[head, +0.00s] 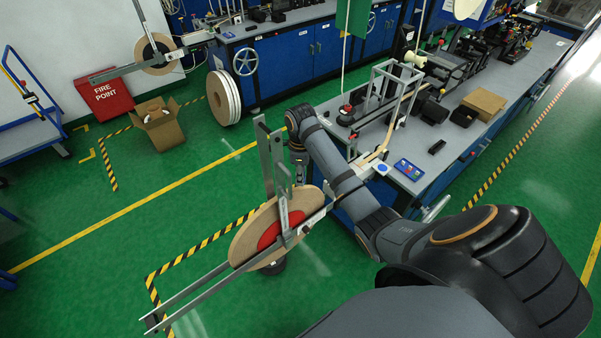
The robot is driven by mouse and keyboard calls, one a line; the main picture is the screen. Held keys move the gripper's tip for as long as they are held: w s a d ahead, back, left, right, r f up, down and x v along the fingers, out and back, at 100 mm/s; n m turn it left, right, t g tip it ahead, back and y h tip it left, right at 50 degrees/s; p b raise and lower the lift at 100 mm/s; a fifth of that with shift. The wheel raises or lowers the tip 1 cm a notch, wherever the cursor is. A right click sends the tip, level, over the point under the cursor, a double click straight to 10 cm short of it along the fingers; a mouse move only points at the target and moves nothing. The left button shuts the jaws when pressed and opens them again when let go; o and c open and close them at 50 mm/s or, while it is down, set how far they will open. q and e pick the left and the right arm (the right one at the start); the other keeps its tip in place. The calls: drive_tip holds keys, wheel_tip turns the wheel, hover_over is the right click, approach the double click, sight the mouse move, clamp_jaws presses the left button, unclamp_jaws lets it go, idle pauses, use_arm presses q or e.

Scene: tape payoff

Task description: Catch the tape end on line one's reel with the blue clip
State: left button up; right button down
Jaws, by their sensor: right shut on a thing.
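The near reel (255,238), a tan disc with a red centre, sits tilted on a metal payoff frame with long rails. I take it as line one's reel, though no label is readable. The loose tape end cannot be made out. My right arm reaches in from the lower right, and my right gripper (299,172) hangs beyond the reel's upper right edge, partly hidden by the upright plates. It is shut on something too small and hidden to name. The blue clip cannot be picked out. My left gripper is out of view.
A blue tray (408,170) with small coloured pieces and a blue disc (382,168) lie on the right bench (441,165). A second reel (153,53) stands at the back left. A cardboard box (160,128) is on the floor.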

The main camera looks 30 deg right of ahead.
drive_tip(key=shift+f, duration=1.4)
drive_tip(key=shift+f, duration=0.1)
idle(0.5)
drive_tip(key=shift+s+f, duration=0.1)
